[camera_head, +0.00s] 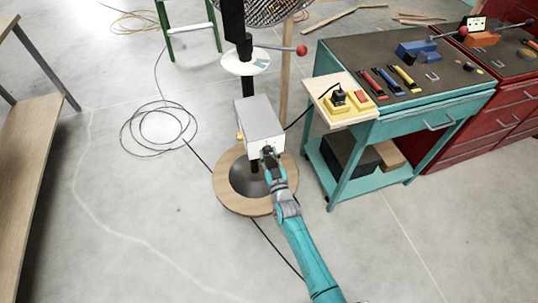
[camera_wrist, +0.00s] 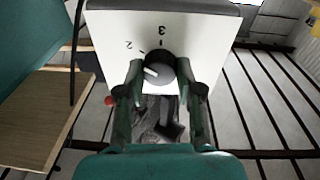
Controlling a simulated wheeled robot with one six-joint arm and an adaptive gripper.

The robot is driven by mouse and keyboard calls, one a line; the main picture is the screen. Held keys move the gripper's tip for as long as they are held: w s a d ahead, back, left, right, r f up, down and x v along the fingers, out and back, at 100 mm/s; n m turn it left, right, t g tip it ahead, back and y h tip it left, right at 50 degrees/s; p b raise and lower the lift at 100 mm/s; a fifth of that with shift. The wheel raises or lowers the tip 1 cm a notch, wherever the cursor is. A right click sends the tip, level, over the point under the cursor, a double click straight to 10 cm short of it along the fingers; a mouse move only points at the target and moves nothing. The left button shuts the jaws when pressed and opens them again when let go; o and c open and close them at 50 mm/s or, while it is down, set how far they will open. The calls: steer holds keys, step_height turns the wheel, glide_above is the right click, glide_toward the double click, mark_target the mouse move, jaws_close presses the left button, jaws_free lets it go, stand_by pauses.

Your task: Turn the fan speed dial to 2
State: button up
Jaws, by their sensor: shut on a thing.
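The fan's grey control box (camera_head: 260,118) is mounted on its black post above a round wooden base. Its white front panel (camera_wrist: 205,42) fills the upper wrist view, with an upside-down 2 (camera_wrist: 128,45) and 3 (camera_wrist: 162,30) printed on it. The black fan speed dial (camera_wrist: 160,62) has a white pointer mark. The mark points left and slightly down in the wrist view, below the 2 and its tick. My gripper (camera_wrist: 161,78) has one finger on each side of the dial and is shut on it. In the head view my gripper (camera_head: 270,158) hides most of the dial.
A teal tool cart (camera_head: 375,128) stands right of the fan, with a wooden board bearing a yellow switch box (camera_head: 338,103). A coiled black cable (camera_head: 158,128) lies on the floor at left. A wooden bench (camera_head: 30,150) stands far left.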

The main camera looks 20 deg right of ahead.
steer(key=o, duration=1.2)
steer(key=shift+c, duration=0.2)
steer(key=s+f, duration=0.1)
steer(key=s, duration=1.1)
steer(key=shift+a, duration=0.3)
steer(key=shift+s+f, duration=0.1)
